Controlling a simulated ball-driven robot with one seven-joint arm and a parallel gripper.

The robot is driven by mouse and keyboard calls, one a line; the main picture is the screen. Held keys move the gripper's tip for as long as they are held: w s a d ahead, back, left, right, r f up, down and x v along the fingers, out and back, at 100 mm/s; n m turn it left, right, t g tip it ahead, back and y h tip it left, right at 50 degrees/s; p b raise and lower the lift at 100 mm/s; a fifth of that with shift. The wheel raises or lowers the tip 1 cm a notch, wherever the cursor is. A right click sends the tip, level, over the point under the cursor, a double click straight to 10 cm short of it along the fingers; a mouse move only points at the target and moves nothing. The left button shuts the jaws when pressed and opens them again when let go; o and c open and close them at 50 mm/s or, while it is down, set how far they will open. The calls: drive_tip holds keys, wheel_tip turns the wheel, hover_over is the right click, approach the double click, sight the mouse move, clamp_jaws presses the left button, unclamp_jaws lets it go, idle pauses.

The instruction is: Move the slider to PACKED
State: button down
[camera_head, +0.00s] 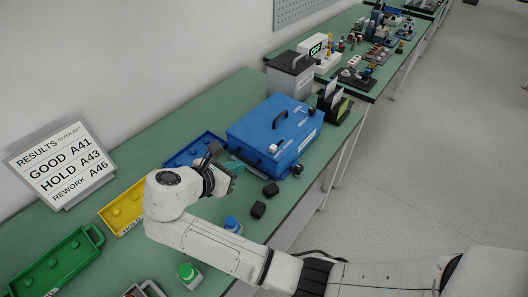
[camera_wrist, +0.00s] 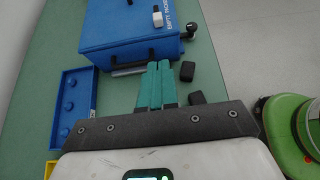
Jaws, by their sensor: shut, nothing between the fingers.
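A blue case (camera_head: 255,122) with a dark handle stands on the green bench; it also shows at the top of the wrist view (camera_wrist: 120,45). A small white block (camera_head: 272,148) sits near its right edge beside white lettering, and shows in the wrist view (camera_wrist: 158,19). It may be the slider; I cannot read its setting or find the word PACKED. A black knob (camera_head: 298,170) sticks out at the case's right side. My gripper (camera_head: 239,167) has its teal fingers together and empty, pointing at the case's near side; they show in the wrist view (camera_wrist: 158,66).
Two black blocks (camera_head: 271,189) (camera_head: 258,210) lie right of my fingers. Blue (camera_head: 180,158), yellow (camera_head: 122,208) and green (camera_head: 60,264) trays line the bench. Blue (camera_head: 232,225) and green (camera_head: 187,271) buttons stand near the front edge. A grey box (camera_head: 289,80) stands behind the case.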

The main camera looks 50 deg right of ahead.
drive_tip(key=p, duration=0.1)
approach(271, 151)
wheel_tip(271, 151, down, 3)
drive_tip(key=d, duration=0.2)
drive_tip(key=shift+d+p, duration=0.45)
drive_tip(key=shift+d, duration=0.6)
drive_tip(key=shift+w+d, duration=0.1)
drive_tip(key=shift+d, duration=0.6)
